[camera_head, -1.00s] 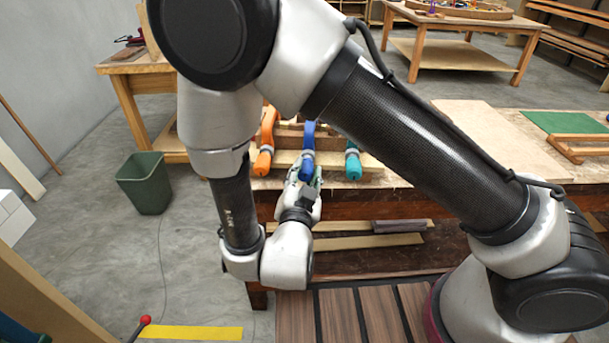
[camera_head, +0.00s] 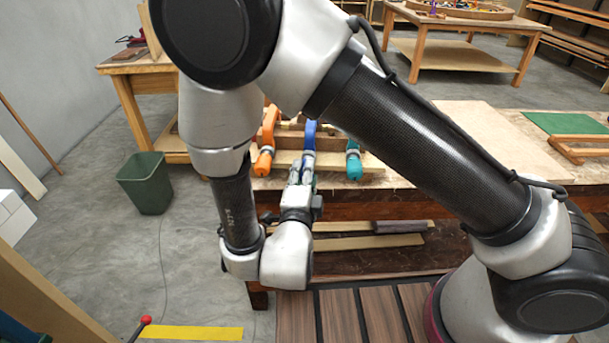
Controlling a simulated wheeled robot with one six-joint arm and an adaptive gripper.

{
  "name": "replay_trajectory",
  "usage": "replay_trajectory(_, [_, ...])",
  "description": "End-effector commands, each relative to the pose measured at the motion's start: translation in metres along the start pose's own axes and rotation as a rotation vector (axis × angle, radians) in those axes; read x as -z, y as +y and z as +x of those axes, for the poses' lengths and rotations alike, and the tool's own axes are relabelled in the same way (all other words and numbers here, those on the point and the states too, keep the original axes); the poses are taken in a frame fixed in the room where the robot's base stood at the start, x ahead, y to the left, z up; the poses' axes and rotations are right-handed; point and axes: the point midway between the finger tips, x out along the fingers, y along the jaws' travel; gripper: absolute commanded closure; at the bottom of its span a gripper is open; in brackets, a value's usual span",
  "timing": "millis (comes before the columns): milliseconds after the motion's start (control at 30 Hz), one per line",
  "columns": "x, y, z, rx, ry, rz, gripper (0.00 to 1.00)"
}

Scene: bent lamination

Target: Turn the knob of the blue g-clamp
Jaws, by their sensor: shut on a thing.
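The blue g-clamp (camera_head: 310,132) is fixed on the wooden work at the front of the bench, between two other clamps. Its blue frame shows, but its knob is hidden by my gripper. My gripper (camera_head: 303,164) is at the lower end of this clamp, in front of the bench edge, with its fingers shut on the knob. An orange clamp (camera_head: 267,132) is to the left and a teal clamp (camera_head: 353,162) to the right, both close to my gripper.
The workbench (camera_head: 400,176) carries a flat board (camera_head: 500,140) and a green mat (camera_head: 565,123) at the right. Planks (camera_head: 370,242) lie on the shelf below. A green bin (camera_head: 146,183) stands on the floor at left. My arm crosses most of the view.

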Motion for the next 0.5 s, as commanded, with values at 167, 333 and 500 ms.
replay_trajectory(167, [-0.0002,-0.0006,0.0006,0.0,0.0,0.167,0.91])
replay_trajectory(333, [-0.0001,-0.0011,0.0006,0.0,0.0,0.329,0.91])
replay_trajectory(500, [0.0,-0.0015,0.0006,0.001,0.0,0.491,0.91])
